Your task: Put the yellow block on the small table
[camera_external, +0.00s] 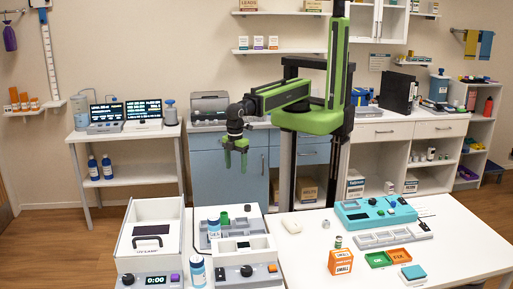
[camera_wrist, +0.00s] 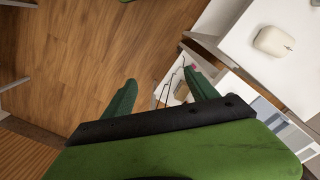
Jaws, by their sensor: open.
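My gripper (camera_external: 235,166) is open and empty, hanging in the air behind the front white table in the external view. Its two green fingers (camera_wrist: 160,78) stand apart in the wrist view, over wooden floor and furniture edges. I cannot make out a clear yellow block in either view. A small white table (camera_external: 152,132) stands at the left by the wall, carrying two dark screens. It is left of my gripper and well apart from it. I cannot tell if it is the table named in the task.
A white mouse-like object (camera_wrist: 272,40) lies on a white surface in the wrist view. Open floor (camera_external: 60,225) lies at left.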

